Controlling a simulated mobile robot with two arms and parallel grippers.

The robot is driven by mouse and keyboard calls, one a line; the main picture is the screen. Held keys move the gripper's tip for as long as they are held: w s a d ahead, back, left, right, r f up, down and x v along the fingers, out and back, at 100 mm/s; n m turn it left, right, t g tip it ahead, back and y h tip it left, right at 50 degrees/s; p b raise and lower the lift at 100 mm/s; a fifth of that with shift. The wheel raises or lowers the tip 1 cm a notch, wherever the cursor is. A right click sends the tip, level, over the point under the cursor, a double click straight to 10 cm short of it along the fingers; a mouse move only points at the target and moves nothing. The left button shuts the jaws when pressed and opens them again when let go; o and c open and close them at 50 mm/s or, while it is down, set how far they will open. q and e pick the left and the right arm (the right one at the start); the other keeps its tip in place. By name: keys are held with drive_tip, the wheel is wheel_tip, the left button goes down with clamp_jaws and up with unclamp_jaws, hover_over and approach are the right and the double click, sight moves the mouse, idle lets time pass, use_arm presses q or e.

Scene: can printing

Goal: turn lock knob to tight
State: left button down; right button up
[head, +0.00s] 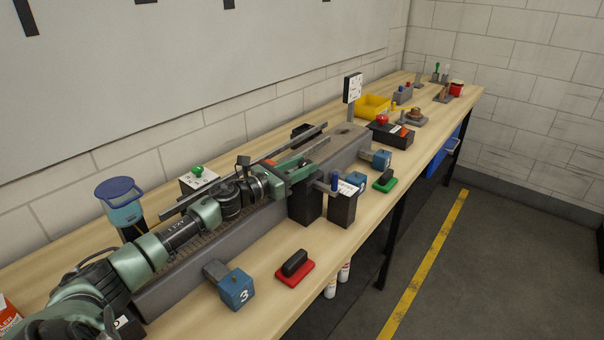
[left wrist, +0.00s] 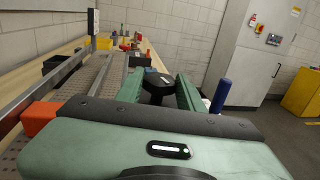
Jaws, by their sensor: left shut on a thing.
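My left arm comes in from the left in the head view, and my left gripper (head: 310,164) is over the grey conveyor-like machine. In the left wrist view my left gripper (left wrist: 160,84) has its two green fingers on either side of a dark knob (left wrist: 156,80), and it is shut on it. The knob is mostly hidden by the gripper in the head view. Any tight or loose mark on it is too small to read. My right gripper is not in view.
A blue-topped handle (head: 335,181) stands just right of the gripper, beside dark blocks (head: 342,208). A blue box marked 3 (head: 237,288) and a red-based black stamp (head: 295,267) sit on the wooden bench's front. A yellow bin (head: 372,106) is farther back.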

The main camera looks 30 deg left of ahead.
sight(300, 167)
use_arm(q)
drive_tip(key=shift+h, duration=0.3)
drive_tip(key=c, duration=1.2)
unclamp_jaws()
drive_tip(key=shift+o, duration=0.2)
drive_tip(key=shift+s, duration=0.1)
drive_tip(key=shift+s+a+f, duration=0.1)
drive_tip(key=shift+s+a, duration=0.05)
drive_tip(key=shift+s, duration=0.1)
drive_tip(key=b+v, duration=0.2)
drive_tip(key=v, duration=0.3)
drive_tip(key=shift+s, duration=0.2)
drive_tip(key=shift+b+v, duration=0.45)
drive_tip(key=shift+v, duration=0.45)
drive_tip(key=shift+o, duration=0.3)
